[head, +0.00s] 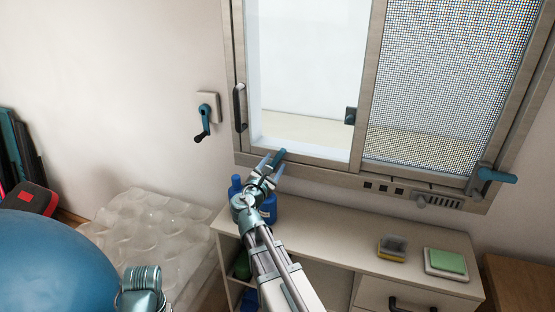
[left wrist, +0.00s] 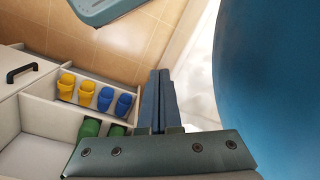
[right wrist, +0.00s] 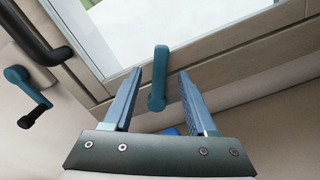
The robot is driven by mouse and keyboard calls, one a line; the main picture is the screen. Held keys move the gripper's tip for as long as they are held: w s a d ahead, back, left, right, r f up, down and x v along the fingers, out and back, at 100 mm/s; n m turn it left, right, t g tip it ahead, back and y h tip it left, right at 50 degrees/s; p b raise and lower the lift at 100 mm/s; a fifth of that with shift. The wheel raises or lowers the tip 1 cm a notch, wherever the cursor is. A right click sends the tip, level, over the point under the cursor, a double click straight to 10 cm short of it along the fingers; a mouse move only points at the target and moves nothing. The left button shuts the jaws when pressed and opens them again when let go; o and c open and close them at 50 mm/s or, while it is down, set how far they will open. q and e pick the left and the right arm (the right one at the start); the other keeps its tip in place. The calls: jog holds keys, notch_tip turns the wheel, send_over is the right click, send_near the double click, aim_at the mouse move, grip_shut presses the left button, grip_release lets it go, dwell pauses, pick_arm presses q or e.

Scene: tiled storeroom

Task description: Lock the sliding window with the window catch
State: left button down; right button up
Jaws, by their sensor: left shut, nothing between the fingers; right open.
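The sliding window (head: 305,60) has a clear pane on the left and a mesh part on the right. A teal catch lever (head: 278,157) sits on the lower frame below the clear pane. In the right wrist view the lever (right wrist: 158,78) lies between my right gripper's spread fingers, with gaps on both sides. My right gripper (head: 268,170) is open, and it also shows in the right wrist view (right wrist: 160,98). A second teal lever (head: 492,176) is at the frame's lower right corner. My left gripper (left wrist: 160,100) is shut and empty, away from the window.
A dark handle (head: 239,108) is on the window's left side, and a teal crank (head: 204,122) is on the wall. The cabinet (head: 330,235) below holds blue bottles (head: 268,208), a sponge box (head: 392,248) and a green pad (head: 446,262). A big blue ball (head: 55,262) is at left.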

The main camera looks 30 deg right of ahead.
aim_at(279, 157)
jog(key=shift+x, duration=2)
grip_shut()
jog(key=shift+s, duration=0.1)
